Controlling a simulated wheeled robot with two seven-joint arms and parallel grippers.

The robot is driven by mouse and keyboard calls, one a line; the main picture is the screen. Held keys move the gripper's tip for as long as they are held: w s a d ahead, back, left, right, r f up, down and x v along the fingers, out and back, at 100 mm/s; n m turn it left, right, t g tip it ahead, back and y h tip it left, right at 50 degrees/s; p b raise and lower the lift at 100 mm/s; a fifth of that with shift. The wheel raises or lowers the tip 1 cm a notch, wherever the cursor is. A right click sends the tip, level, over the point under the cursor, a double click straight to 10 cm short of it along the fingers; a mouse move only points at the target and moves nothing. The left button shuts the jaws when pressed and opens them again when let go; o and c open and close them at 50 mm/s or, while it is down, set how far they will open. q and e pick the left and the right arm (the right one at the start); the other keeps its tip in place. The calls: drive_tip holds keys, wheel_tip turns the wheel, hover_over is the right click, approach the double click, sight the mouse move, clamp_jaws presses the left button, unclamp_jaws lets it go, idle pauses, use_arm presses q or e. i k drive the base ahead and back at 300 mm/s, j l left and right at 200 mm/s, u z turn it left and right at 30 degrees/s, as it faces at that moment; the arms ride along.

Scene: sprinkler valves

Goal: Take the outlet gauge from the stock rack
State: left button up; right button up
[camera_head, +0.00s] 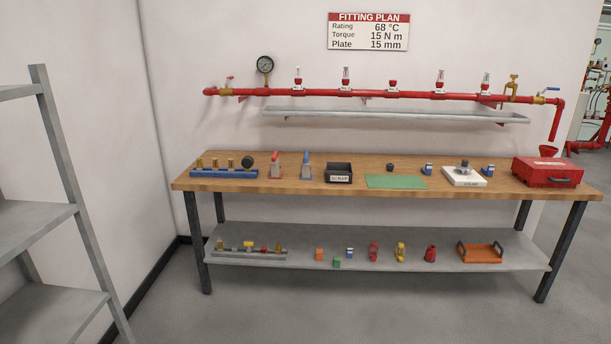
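A blue rack (222,173) stands at the left end of the wooden workbench top. It holds several brass fittings (214,163) in a row. A dark round gauge (247,161) sits at the rack's right end; its face is too small to read. Neither of my grippers is in view.
The workbench (420,188) also carries a red-handled tool (275,166), a blue-handled tool (306,166), a black bin (339,173), a green mat (396,182) and a red toolbox (547,172). A grey shelf unit (40,215) stands at left. The floor in front is clear.

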sight(247, 162)
drive_tip(key=i+l+u, duration=0.4)
drive_tip(key=i+l, duration=0.15)
drive_tip(key=i+l+u, duration=0.2)
drive_tip(key=l, duration=0.2)
drive_tip(key=i+l+u, duration=0.2)
drive_tip(key=l, duration=0.2)
drive_tip(key=i+l+u, duration=0.2)
drive_tip(key=l, duration=0.25)
drive_tip(key=i+j, duration=0.2)
drive_tip(key=i, duration=0.2)
drive_tip(key=i+j+z, duration=0.15)
drive_tip(key=i, duration=0.25)
drive_tip(key=i+j, duration=0.2)
drive_tip(key=i, duration=0.2)
drive_tip(key=z, duration=0.05)
